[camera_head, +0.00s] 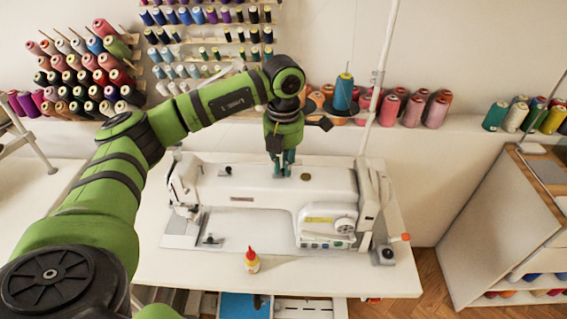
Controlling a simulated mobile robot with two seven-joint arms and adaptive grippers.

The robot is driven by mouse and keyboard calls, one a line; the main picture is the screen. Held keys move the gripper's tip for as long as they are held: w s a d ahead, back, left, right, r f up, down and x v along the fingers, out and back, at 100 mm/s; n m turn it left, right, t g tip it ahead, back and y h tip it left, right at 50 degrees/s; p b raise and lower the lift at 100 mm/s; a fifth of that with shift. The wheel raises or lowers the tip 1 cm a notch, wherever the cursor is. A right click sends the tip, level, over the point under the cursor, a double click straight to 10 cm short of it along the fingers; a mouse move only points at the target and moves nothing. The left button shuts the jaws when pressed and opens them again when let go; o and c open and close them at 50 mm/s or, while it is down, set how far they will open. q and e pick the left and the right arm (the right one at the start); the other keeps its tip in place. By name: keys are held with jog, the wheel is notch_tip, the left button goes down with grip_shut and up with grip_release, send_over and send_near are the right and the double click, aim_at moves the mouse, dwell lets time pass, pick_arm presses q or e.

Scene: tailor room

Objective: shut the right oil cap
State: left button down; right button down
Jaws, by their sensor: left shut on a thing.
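The white sewing machine (255,190) stands on the white table. My left gripper (285,170) points down at the top of the machine, right of its middle. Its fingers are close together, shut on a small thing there. This seems to be the right oil cap, but the fingers hide it too much to make out its lid or tilt. A small dark round spot (306,177) lies on the machine's top just right of the fingers. A small dark knob (228,171) is farther left on the top. My right gripper is not in view.
A thread stand pole (378,75) rises right of my gripper, with a blue spool (343,92) close by. A small bottle with a red tip (252,262) stands on the table (190,276) in front. Several spools line the wall ledge behind.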

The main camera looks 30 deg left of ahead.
aim_at(283, 170)
pick_arm(q)
jog(key=c, duration=1.3)
grip_release()
jog(key=shift+o, duration=0.2)
notch_tip(283, 170, up, 12)
